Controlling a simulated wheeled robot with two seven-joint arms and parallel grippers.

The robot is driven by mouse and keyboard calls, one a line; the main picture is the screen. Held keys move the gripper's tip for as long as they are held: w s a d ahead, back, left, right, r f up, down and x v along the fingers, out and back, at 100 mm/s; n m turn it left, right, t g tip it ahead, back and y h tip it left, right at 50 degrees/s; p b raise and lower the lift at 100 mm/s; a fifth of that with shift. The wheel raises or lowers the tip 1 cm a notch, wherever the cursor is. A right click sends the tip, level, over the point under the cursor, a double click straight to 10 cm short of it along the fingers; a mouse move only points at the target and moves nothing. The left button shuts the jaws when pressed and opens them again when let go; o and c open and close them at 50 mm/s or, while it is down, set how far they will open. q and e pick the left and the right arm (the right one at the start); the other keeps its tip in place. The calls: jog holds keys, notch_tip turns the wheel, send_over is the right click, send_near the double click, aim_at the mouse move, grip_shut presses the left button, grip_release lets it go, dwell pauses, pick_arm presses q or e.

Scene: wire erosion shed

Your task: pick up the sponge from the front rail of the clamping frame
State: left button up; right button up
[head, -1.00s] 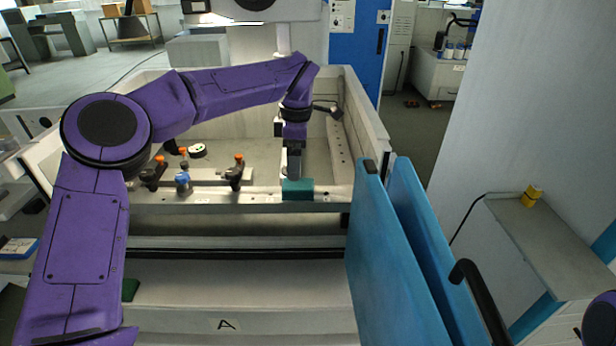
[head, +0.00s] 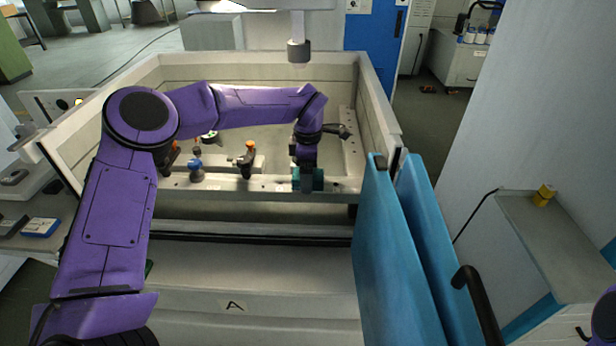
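The sponge (head: 319,179) is a teal block on the front rail (head: 230,184) of the clamping frame, towards the rail's right end. My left gripper (head: 307,182) points down at the sponge, with a grey finger in front of its near face. Teal shows on both sides of that finger. The far finger is hidden, so I cannot tell whether the fingers are closed on the sponge. The sponge appears to be still at the rail. My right gripper is out of view; only a bit of my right arm shows at the lower right edge.
Clamps with orange and blue knobs (head: 247,158) stand behind the rail, left of the sponge. The pale tank wall (head: 375,110) rises to the right. Blue door panels (head: 400,260) stand at the front right. A grey machine head (head: 299,50) hangs above the tank.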

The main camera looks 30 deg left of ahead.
pick_arm(q)
jog(key=c, duration=1.1)
